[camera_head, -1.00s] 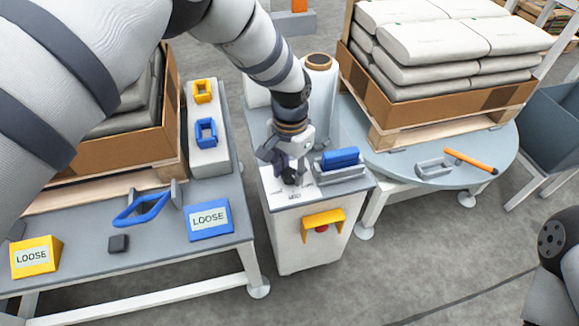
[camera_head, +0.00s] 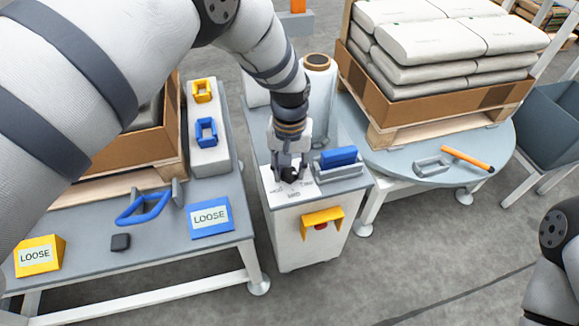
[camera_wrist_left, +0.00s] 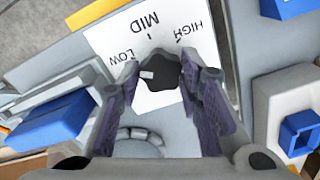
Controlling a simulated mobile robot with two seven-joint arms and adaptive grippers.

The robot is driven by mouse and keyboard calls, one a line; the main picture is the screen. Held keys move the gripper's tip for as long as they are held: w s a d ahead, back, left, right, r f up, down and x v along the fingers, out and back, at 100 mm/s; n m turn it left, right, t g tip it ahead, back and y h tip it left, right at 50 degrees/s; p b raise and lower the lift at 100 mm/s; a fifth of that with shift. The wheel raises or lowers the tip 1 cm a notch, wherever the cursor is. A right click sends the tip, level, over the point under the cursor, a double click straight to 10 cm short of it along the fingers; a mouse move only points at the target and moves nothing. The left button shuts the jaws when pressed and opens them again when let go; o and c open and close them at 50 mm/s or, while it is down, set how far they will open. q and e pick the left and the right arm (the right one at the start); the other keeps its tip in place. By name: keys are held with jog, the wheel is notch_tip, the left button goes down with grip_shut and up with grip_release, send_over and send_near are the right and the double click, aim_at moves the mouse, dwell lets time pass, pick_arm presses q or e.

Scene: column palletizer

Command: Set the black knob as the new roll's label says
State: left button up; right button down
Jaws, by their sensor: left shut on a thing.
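The black knob (camera_head: 291,174) sits on a white dial plate (camera_head: 277,197) on top of the white cabinet (camera_head: 300,242). In the left wrist view the knob (camera_wrist_left: 162,84) has a small white mark on its left side, toward LOW. The plate (camera_wrist_left: 178,97) reads LOW, MID and HIGH. My left gripper (camera_head: 290,172) points down with its fingers shut on the knob; the fingers (camera_wrist_left: 158,82) show on both sides of it. A tall film roll (camera_head: 320,100) stands behind the gripper. No label on it is readable. My right gripper is out of view.
A blue block (camera_head: 338,157) sits in a grey holder right of the knob. A yellow guard (camera_head: 322,219) with a red button is on the cabinet front. LOOSE signs (camera_head: 209,217) stand on the left table. A turntable (camera_head: 430,169) with stacked bags is at right.

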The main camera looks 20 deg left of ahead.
aim_at(290, 172)
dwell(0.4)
pick_arm(q)
jog(key=o, duration=1.1)
jog(key=shift+r, duration=0.1)
notch_tip(290, 172, up, 12)
jog(key=shift+f, duration=0.1)
